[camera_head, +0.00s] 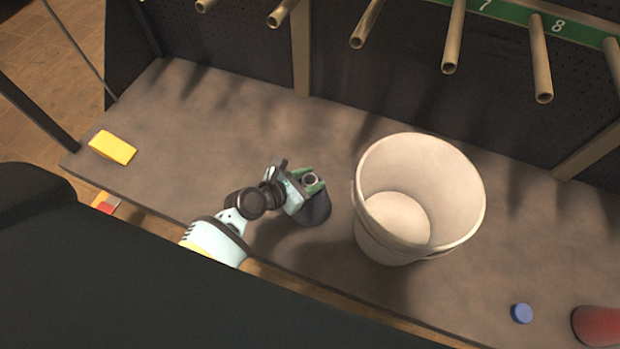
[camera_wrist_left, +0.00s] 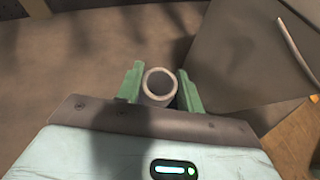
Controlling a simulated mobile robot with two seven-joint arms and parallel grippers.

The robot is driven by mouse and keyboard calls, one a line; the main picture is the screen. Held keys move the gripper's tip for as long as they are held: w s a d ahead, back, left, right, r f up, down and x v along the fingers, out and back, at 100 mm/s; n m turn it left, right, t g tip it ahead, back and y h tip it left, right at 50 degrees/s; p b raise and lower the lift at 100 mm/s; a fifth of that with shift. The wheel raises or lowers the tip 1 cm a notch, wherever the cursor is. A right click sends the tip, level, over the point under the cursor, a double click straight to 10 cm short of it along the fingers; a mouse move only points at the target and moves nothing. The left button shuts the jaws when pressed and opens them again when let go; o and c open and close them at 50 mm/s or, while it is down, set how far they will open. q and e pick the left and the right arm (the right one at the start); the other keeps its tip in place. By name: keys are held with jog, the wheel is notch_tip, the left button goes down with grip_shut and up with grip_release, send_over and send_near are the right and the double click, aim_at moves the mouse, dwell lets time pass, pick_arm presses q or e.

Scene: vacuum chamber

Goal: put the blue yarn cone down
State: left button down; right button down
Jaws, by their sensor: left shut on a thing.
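My left gripper (camera_head: 307,184) is shut on the narrow top of a yarn cone (camera_head: 314,210). The cone looks dark grey-blue in the head view, with a pale ring at its top end. In the left wrist view the tube end of the cone (camera_wrist_left: 159,84) shows between the two green fingers of my left gripper (camera_wrist_left: 160,88). The cone is upright over the bench (camera_head: 250,130), left of a bucket. I cannot tell whether its base touches the bench top. My right gripper is not in view.
A large pale empty bucket (camera_head: 370,235) stands close to the right of the cone. A yellow block (camera_head: 112,147) lies at the far left, a small blue cap (camera_head: 521,313) and a red object (camera_head: 598,326) at the right. Pegs (camera_head: 453,40) jut out above the back.

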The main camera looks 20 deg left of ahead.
pick_arm(q)
jog(key=c, duration=1.2)
grip_release()
jog(key=shift+f, duration=0.1)
jog(key=shift+o, duration=1.4)
jog(key=shift+s+a+r, duration=0.1)
jog(key=shift+s+r, duration=0.05)
jog(key=shift+r, duration=0.1)
jog(key=p+v, duration=0.3)
jog(key=v, duration=0.8)
jog(key=shift+s+p, duration=0.3)
jog(key=shift+p, duration=0.05)
jog(key=shift+a, duration=0.1)
